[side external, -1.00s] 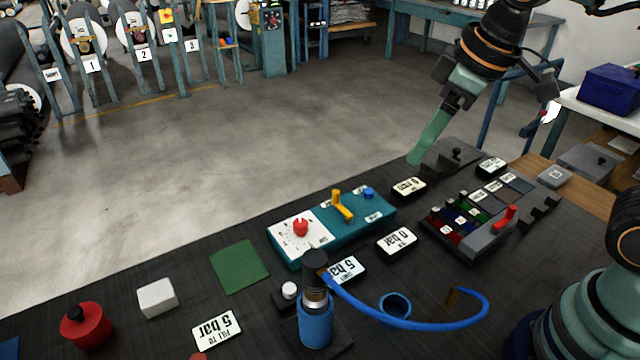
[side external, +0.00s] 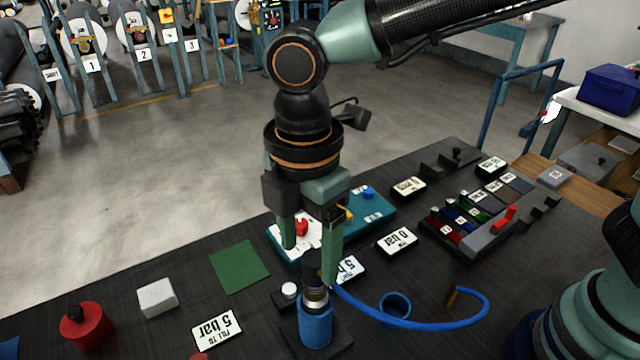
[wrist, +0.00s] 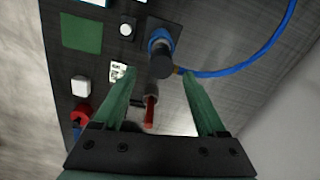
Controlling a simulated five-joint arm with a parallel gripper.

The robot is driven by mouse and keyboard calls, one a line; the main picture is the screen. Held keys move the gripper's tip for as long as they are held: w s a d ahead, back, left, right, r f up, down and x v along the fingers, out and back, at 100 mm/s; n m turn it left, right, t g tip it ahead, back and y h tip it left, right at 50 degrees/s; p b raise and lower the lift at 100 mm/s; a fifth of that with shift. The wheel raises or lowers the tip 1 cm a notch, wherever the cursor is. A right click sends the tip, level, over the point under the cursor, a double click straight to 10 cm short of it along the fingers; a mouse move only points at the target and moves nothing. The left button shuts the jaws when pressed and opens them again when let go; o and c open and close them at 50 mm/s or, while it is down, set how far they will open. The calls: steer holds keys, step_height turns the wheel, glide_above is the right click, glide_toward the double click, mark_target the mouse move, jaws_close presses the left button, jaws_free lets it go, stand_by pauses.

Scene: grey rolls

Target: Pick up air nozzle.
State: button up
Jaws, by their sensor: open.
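The air nozzle (side external: 316,322) is an upright blue cylinder with a black top, in a dark holder on the bench. Its blue hose (side external: 430,325) curves away to the right.
A teal panel (side external: 375,208) with a red knob and yellow lever stands behind my gripper. A green mat (side external: 239,266), white block (side external: 157,298) and red canister (side external: 86,327) are at left. A rack (side external: 480,240) is at right.

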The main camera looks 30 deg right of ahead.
mark_target(315, 279)
steer(key=shift+d+f, duration=0.25)
steer(key=shift+f, duration=1.5)
steer(key=shift+d+f, duration=0.2)
steer(key=shift+f, duration=1.55)
jaws_close()
